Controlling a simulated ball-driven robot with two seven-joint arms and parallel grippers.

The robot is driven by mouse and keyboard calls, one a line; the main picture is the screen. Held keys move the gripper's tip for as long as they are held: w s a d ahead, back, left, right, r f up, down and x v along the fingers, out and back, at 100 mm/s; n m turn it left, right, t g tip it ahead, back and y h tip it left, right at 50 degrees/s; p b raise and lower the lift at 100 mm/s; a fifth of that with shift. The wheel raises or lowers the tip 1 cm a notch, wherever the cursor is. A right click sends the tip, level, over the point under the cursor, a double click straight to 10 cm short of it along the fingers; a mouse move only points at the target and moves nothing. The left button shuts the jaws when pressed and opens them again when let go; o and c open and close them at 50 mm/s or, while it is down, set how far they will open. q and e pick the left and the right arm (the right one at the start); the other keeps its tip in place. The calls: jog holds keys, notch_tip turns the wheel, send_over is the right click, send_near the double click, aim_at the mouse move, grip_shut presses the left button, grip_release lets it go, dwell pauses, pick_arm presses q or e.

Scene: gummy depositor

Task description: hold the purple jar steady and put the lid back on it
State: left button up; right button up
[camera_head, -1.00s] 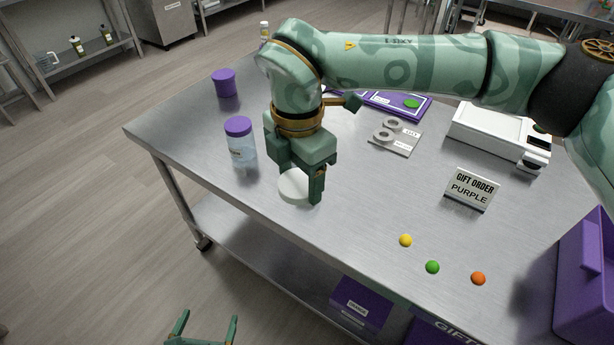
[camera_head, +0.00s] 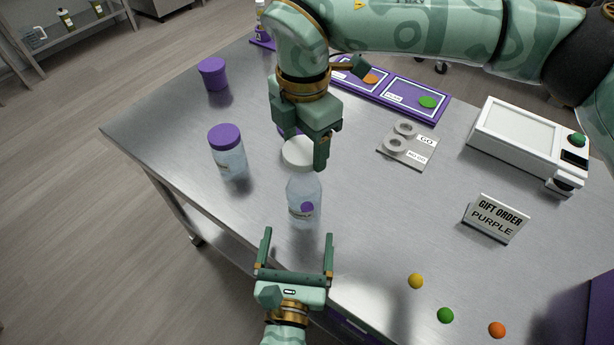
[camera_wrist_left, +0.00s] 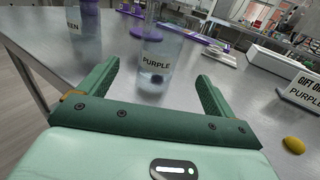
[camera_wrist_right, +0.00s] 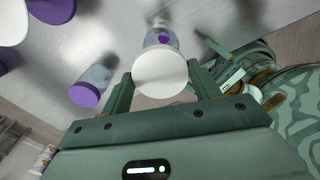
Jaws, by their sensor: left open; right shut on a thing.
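The purple jar (camera_head: 304,199) is a clear, upright jar on the steel table, with a purple gummy inside. Its PURPLE label (camera_wrist_left: 153,61) shows in the left wrist view. My right gripper (camera_head: 300,148) is shut on a round white lid (camera_head: 297,153), which also shows in the right wrist view (camera_wrist_right: 160,72). The lid appears just beyond the jar's mouth in the head view; its height above it is unclear. My left gripper (camera_head: 298,240) is open and empty, its fingers pointing at the jar from the table's front edge, short of it. The left wrist view shows the jar between the fingertips.
A purple-capped jar (camera_head: 228,153) stands left of the purple jar. A purple cylinder (camera_head: 213,74) stands farther back. A GO/NO GO plate (camera_head: 406,146), a sign (camera_head: 496,218) and a white machine (camera_head: 528,145) are at right. Loose gummies (camera_head: 445,315) lie front right.

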aim_at(304, 196)
pick_arm(q)
jog(key=shift+s+r, duration=0.15)
pick_arm(e)
jog(key=shift+s+r, duration=0.15)
jog(key=shift+s, duration=0.05)
pick_arm(q)
jog(key=shift+w, duration=0.35)
pick_arm(e)
jog(key=shift+w, duration=0.15)
pick_arm(q)
jog(key=w, duration=0.3)
jog(key=w+d, duration=0.1)
jog(key=w, duration=0.7)
jog(key=shift+w+d, duration=0.2)
jog(key=shift+d, duration=0.05)
jog(key=c, duration=1.5)
pick_arm(e)
jog(key=shift+f, duration=2.55)
jog(key=shift+f, duration=0.9)
jog(key=shift+f, duration=0.5)
